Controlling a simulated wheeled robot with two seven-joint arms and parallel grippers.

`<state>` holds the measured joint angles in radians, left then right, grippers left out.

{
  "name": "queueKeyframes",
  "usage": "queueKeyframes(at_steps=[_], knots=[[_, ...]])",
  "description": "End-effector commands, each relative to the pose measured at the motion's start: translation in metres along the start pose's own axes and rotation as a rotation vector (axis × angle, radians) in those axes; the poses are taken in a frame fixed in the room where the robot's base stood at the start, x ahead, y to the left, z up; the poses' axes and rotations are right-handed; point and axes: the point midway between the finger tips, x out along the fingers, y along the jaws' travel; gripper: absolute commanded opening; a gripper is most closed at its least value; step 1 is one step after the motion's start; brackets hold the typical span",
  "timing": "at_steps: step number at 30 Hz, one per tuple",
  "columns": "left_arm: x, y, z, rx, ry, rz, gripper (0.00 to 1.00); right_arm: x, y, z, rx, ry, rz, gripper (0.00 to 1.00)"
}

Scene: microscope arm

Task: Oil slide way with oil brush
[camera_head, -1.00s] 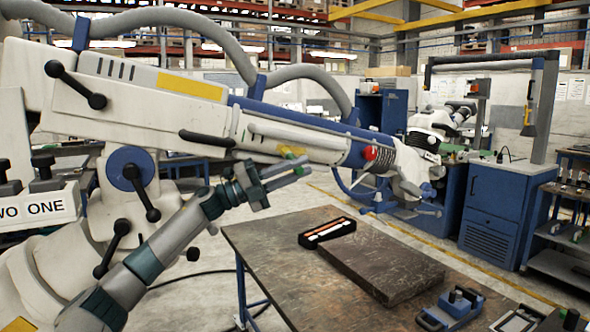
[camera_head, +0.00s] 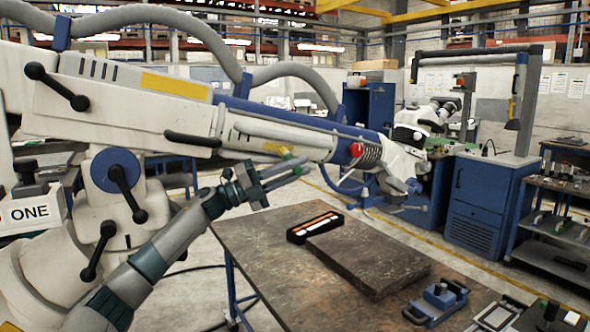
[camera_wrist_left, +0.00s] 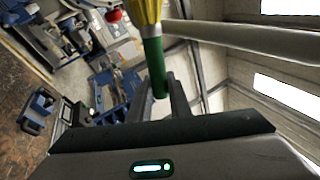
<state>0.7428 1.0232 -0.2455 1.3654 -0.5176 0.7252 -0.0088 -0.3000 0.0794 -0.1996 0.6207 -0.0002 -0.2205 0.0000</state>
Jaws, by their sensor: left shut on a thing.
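The oil brush has a green handle and a yellow upper part. It shows in the head view (camera_head: 275,148) and in the left wrist view (camera_wrist_left: 156,64). My left gripper (camera_head: 283,172) is shut on the green handle. The yellow end lies against or very close to the pale slide way (camera_head: 290,143) on the underside of the large white and blue microscope arm (camera_head: 270,118); contact cannot be told. A pale rod, likely the slide way, crosses the left wrist view (camera_wrist_left: 240,37). The brush tip is out of that view. My right gripper is not in view.
Below the arm stands a workbench (camera_head: 262,240) with a dark stone slab (camera_head: 368,255), a black case with white items (camera_head: 314,226) and a blue fixture (camera_head: 438,301). A red knob (camera_head: 356,149) sits on the arm right of the brush. Blue cabinets (camera_head: 482,200) stand behind.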

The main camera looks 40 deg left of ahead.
Motion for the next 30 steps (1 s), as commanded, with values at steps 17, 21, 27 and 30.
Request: queueKeyframes(at_steps=[17,21,27,30], knots=[[0.025,0.018,0.006,0.000,0.000,-0.001,0.00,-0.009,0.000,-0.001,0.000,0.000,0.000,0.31],[0.025,0.018,0.006,0.000,0.000,0.000,0.00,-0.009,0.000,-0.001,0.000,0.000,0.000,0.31],[0.025,0.019,0.006,0.000,0.000,0.000,0.00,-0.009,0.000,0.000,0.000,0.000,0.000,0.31],[0.028,0.020,0.007,-0.001,0.000,0.000,0.00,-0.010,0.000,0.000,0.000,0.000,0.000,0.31]])
